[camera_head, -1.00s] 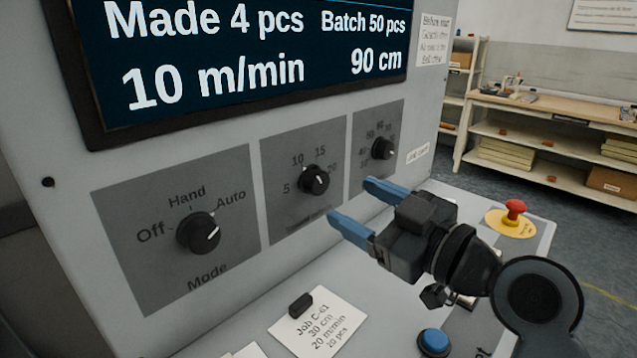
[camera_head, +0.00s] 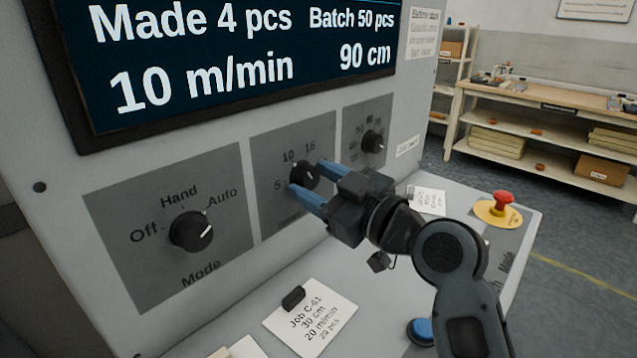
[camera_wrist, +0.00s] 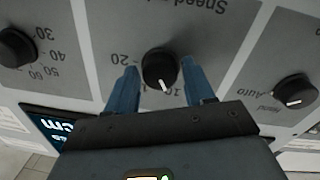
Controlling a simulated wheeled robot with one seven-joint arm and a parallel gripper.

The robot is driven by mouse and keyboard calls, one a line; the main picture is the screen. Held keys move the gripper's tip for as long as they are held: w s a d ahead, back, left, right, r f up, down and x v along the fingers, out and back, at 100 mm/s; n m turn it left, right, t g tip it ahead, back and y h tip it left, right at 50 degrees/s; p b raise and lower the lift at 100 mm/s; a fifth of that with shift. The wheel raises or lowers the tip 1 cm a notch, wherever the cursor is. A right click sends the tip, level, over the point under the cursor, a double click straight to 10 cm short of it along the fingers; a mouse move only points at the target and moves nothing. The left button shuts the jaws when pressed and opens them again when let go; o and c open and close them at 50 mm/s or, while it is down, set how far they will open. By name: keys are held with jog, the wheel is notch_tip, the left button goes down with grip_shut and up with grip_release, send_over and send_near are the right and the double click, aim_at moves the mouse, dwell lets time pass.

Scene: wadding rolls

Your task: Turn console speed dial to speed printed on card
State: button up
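The speed dial (camera_head: 306,175) is a black knob on the middle grey panel, marked 5, 10, 15 and 20. In the wrist view the dial (camera_wrist: 159,69) sits between my two blue fingers, its white line toward the marks near 10 and 15. My gripper (camera_head: 308,180) is open around the dial, with a gap on each side in the wrist view. The job card (camera_head: 311,318) lies on the console shelf and reads Job C-61, 30 cm, 20 m/min, 20 pcs. The screen (camera_head: 230,60) shows 10 m/min, 90 cm, Made 4 pcs, Batch 50 pcs.
The mode dial (camera_head: 191,231) is left of the speed dial and points toward Auto. The length dial (camera_head: 373,142) is close on the right. A red emergency button (camera_head: 503,202) and a blue button (camera_head: 422,328) stand on the shelf. A workbench (camera_head: 540,100) stands behind.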

jog(key=c, duration=0.7)
jog(key=shift+c, duration=0.2)
jog(key=shift+m, duration=0.3)
jog(key=m+p, duration=0.2)
jog(key=m, duration=0.3)
jog(key=shift+r, duration=0.1)
jog(key=m+p, duration=0.2)
jog(key=m, duration=0.1)
jog(key=shift+g, duration=0.3)
jog(key=shift+m+p, duration=0.55)
jog(key=shift+m, duration=0.75)
jog(key=o, duration=1.1)
jog(key=shift+c, duration=0.2)
